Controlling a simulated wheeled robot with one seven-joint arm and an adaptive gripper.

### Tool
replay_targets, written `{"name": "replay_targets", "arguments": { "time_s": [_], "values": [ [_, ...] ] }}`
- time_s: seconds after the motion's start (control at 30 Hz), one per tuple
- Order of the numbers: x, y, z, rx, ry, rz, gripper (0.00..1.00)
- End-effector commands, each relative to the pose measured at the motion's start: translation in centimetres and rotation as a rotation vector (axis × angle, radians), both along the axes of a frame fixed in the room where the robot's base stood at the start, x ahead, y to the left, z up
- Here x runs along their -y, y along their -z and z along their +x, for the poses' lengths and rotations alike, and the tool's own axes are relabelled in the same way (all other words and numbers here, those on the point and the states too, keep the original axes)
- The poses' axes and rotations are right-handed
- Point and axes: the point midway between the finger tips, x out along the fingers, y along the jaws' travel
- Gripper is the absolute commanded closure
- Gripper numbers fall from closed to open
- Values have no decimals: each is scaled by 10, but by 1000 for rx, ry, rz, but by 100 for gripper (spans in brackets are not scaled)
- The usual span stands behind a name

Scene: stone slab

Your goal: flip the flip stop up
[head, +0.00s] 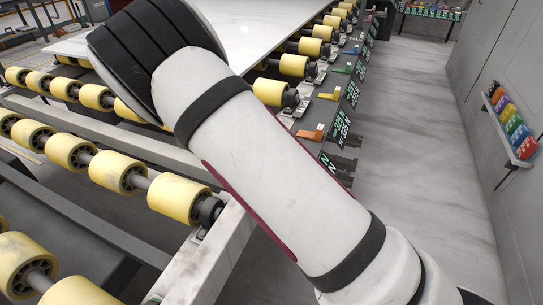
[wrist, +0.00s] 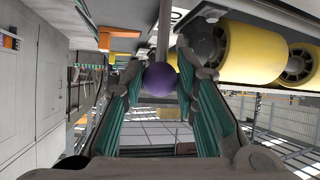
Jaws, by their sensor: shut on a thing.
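In the wrist view a purple ball knob (wrist: 160,80) sits at the end of a thin grey rod (wrist: 164,35), which runs to the top of the picture beside the roller rail. My gripper (wrist: 159,72) has its two green-padded fingers on either side of this knob, shut on it at the fingertips. Whether the knob belongs to the flip stop cannot be told for sure. In the head view my arm hides the gripper and the knob. Coloured flip tabs lie along the rail there: an orange one (head: 311,133), a yellow one (head: 330,96) and a green one (head: 343,69).
Yellow rollers (head: 180,198) fill the conveyor on the left, and one (wrist: 240,52) is close to the right finger. A white slab (head: 255,25) lies on the far rollers. A wall shelf (head: 507,125) holds coloured bins. The aisle floor (head: 410,150) on the right is clear.

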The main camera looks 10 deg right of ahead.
Motion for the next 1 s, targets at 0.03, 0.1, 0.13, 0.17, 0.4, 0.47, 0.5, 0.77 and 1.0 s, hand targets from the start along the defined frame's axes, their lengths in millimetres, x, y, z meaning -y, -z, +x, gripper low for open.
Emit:
{"name": "replay_targets", "arguments": {
  "time_s": [0.03, 0.1, 0.13, 0.17, 0.4, 0.47, 0.5, 0.77, 1.0],
  "values": [
    [-6, 7, -4, -19, -11, 3, 100],
    [-6, 7, -4, -19, -11, 3, 100],
    [-6, 7, -4, -19, -12, 3, 100],
    [-6, 7, -4, -19, -12, 3, 100],
    [-5, 5, -2, -14, -9, 3, 53],
    [-4, 4, -2, -12, -8, 3, 53],
    [-4, 4, -2, -11, -7, 3, 53],
    [-6, -1, -6, -8, -6, 3, 53],
    [-20, -22, -37, -7, -9, 5, 53]
  ]
}}
